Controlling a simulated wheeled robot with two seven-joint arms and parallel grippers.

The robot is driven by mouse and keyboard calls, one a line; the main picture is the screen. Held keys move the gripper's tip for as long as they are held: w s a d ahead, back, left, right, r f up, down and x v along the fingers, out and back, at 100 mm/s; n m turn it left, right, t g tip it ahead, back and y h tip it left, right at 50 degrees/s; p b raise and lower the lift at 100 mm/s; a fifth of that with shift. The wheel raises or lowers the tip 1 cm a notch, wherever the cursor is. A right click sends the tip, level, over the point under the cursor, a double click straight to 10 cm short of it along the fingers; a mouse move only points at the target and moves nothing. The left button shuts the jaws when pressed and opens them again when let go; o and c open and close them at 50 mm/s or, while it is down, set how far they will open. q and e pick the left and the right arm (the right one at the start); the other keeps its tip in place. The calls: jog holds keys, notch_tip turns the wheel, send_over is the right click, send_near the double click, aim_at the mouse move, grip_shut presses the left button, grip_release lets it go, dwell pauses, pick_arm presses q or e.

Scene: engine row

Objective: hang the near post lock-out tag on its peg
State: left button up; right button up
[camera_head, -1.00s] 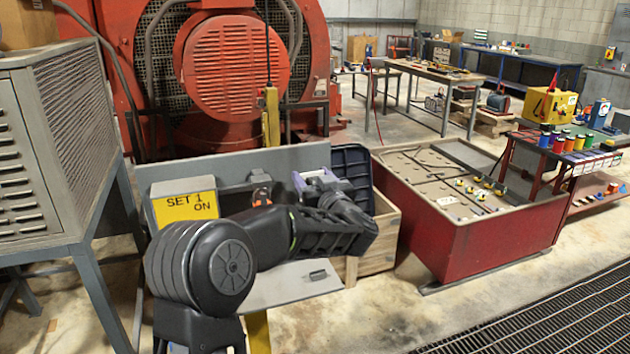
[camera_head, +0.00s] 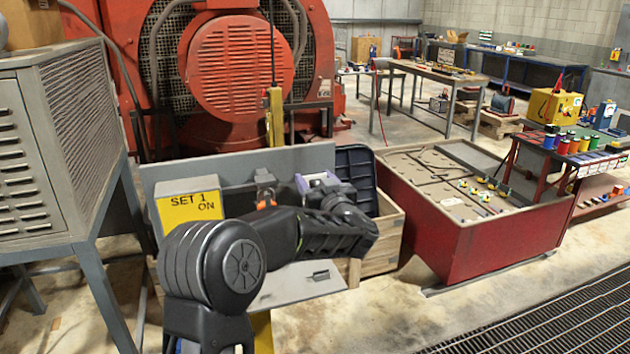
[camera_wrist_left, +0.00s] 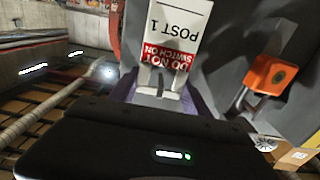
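The post lock-out tag (camera_wrist_left: 178,25) is white with a red band, reading "POST 1" and "DO NOT SWITCH ON" upside down in the left wrist view. My left gripper (camera_wrist_left: 160,88) has pale fingertips close together at the tag's red end and appears shut on it. In the head view my left gripper (camera_head: 318,181) is in front of the grey panel (camera_head: 230,168), partly hidden by my own black arm. The tag cannot be made out clearly there. The peg for it cannot be told apart. My right gripper is out of view.

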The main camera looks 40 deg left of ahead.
pick_arm(q)
jog(key=o, duration=0.5)
jog(key=shift+o, duration=0.2)
jog(key=b+v, duration=0.2)
jog(key=v, duration=0.5)
jog(key=shift+s+d, duration=0.25)
jog(key=shift+d, duration=0.1)
